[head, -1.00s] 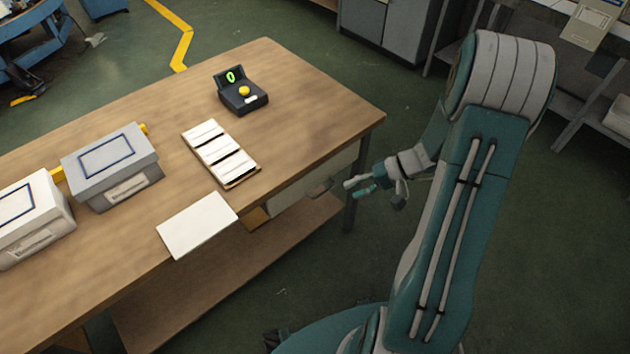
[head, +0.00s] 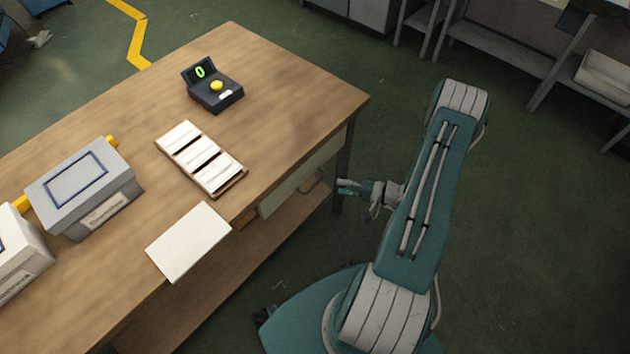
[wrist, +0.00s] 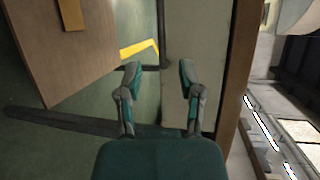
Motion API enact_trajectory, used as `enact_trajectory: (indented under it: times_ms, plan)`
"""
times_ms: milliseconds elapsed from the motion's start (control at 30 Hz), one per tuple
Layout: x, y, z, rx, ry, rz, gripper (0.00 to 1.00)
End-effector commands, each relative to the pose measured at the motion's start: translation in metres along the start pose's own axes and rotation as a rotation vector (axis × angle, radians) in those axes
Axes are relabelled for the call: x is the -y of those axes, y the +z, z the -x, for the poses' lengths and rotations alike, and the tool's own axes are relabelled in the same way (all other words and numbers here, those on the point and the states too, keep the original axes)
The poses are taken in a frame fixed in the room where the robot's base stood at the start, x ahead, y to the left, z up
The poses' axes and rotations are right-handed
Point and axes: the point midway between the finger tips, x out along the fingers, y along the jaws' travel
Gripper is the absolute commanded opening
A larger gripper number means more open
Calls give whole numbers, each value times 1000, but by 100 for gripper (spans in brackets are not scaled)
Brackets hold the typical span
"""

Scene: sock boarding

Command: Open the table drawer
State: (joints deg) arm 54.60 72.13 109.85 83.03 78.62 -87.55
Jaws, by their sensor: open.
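The table drawer (head: 290,190) has a pale front under the tabletop, on the table's right side in the head view. It looks shut. Its handle (head: 313,182) is a thin bar near the drawer's far end. My gripper (head: 342,188) is open and empty, a little to the right of the handle and apart from it. The handle cannot be made out in the wrist view.
The wooden table (head: 270,75) carries a dark device with a green digit (head: 212,85), a rack of white cards (head: 201,158), a white sheet (head: 188,241) and a grey box (head: 85,188). A table leg (head: 343,165) stands close to my gripper. The floor to the right is clear.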

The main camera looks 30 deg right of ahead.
Motion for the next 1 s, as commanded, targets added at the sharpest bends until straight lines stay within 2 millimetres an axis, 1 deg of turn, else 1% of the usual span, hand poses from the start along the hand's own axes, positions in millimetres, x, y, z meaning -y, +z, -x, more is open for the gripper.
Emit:
enact_trajectory:
  times_ms: [33, 200, 300, 400, 567, 833, 867, 900, 933, 967, 1000]
  plan:
    - [0, 1, -11, 6, 1, -1, 48]
    - [0, 2, -44, 6, 2, 1, 48]
    - [0, 2, -61, 7, 2, 0, 48]
    - [0, 1, -74, 6, 1, 1, 48]
    - [1, 1, -84, 3, 1, 0, 48]
    - [1, 1, -85, 2, 1, 0, 48]
    - [1, 1, -85, 2, 1, 0, 35]
    - [1, 1, -85, 2, 1, 0, 17]
    - [1, 1, -85, 2, 1, 0, 4]
    - [1, 1, -85, 2, 1, 0, 0]
    - [0, 1, -85, 2, 1, 0, 0]
